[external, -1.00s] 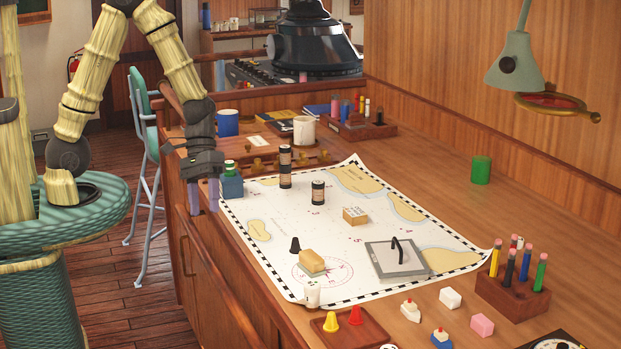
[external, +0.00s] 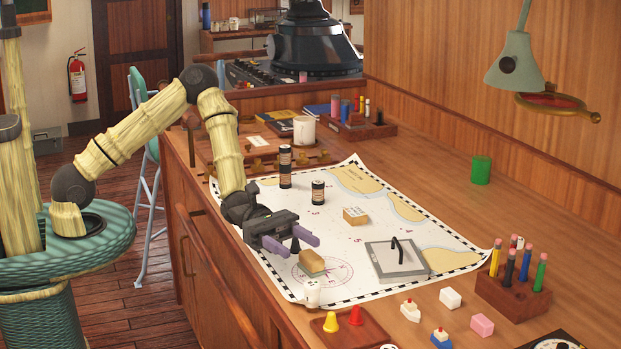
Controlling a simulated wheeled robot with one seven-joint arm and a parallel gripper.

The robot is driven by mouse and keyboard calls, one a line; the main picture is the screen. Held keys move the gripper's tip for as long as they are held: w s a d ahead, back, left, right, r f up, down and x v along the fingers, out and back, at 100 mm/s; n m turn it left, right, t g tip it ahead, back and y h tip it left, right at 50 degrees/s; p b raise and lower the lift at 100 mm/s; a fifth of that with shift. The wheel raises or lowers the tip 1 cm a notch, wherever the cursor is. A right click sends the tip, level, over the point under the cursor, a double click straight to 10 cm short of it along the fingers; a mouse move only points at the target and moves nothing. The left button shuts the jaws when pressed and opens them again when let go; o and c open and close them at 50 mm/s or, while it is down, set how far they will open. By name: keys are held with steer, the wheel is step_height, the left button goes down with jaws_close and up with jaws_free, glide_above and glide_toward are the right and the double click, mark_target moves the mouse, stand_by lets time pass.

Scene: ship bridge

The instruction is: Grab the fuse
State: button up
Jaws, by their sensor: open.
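No thing here is plainly marked as the fuse. The likeliest are dark cylinders with pale bands on the chart: a tall one or stacked pair (external: 285,167) at the back, and a short single one (external: 318,193) to its right and nearer. My gripper (external: 305,248) is open and low over the chart's left part, its two purple fingers pointing right. It is nearer the camera than the cylinders and apart from them. A small black cone (external: 295,245) shows between the fingers; I cannot tell whether they touch it.
The chart (external: 350,285) covers the desk's middle. A tan block (external: 311,262) stands just in front of my gripper, with a small white figure (external: 312,292) nearer. A cork-coloured block (external: 355,216) and a grey plate (external: 385,262) lie to the right. Bare desk (external: 430,170) shows at back right.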

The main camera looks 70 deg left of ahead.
steer(key=shift+f, duration=0.1)
glide_toward(318, 293)
steer(key=x, duration=0.2)
steer(key=shift+d+f+p, duration=0.2)
steer(key=shift+d+p, duration=0.15)
steer(key=shift+p, duration=0.05)
steer(key=shift+x, duration=1.2)
steer(key=shift+d, duration=0.2)
steer(key=shift+a+r, duration=0.15)
steer(key=shift+a, duration=0.05)
steer(key=shift+p+x, duration=0.75)
steer(key=shift+x, duration=1.85)
steer(key=c, duration=1.1)
